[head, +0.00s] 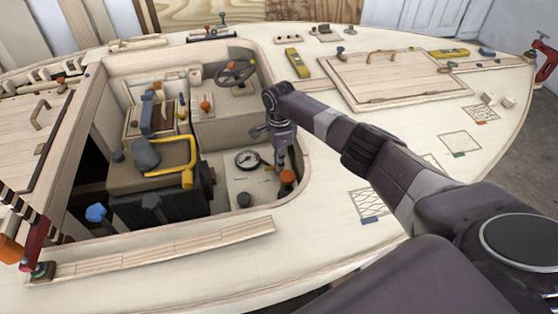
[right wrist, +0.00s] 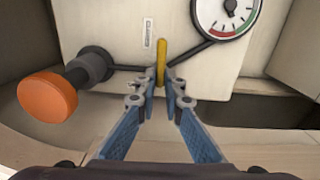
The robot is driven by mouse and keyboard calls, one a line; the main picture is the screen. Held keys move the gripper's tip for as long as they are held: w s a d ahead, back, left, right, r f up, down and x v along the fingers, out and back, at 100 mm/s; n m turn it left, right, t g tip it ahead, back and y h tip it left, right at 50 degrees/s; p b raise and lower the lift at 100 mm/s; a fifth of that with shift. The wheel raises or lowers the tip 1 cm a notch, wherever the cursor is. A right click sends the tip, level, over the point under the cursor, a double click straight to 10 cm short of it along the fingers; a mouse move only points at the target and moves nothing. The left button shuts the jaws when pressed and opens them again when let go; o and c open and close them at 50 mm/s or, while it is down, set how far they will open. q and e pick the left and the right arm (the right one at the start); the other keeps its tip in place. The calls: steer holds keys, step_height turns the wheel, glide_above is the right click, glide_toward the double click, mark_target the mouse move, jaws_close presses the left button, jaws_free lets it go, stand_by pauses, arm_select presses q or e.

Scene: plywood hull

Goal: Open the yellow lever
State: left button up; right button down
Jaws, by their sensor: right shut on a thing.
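The yellow lever (right wrist: 162,54) stands upright in the right wrist view, on a pale panel between a round gauge and an orange knob. My right gripper (right wrist: 161,82) is shut on the yellow lever, with its blue fingers closing around the lower part. In the head view my right gripper (head: 281,166) reaches down into the cockpit, beside the gauge, and hides most of the lever. My left gripper is not in view.
The gauge (head: 248,160) and the orange knob (head: 287,177) are close beside the gripper. The steering wheel (head: 235,72) is farther back. The cockpit's rim surrounds the arm.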

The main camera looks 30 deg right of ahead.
steer(key=shift+a+r+n+p, duration=0.1)
steer(key=shift+r+n+p, duration=0.1)
steer(key=shift+n+p, duration=0.85)
steer(key=shift+f+n+p, duration=0.1)
steer(key=shift+n+p, duration=0.55)
steer(key=shift+p, duration=0.05)
steer(key=n, duration=0.2)
steer(key=shift+f+n, duration=0.1)
steer(key=shift+n, duration=0.2)
steer(key=n, duration=0.4)
steer(key=shift+n, duration=0.3)
steer(key=n, duration=0.3)
steer(key=shift+n, duration=1.9)
steer(key=c, duration=2)
jaws_free()
steer(key=shift+c, duration=0.2)
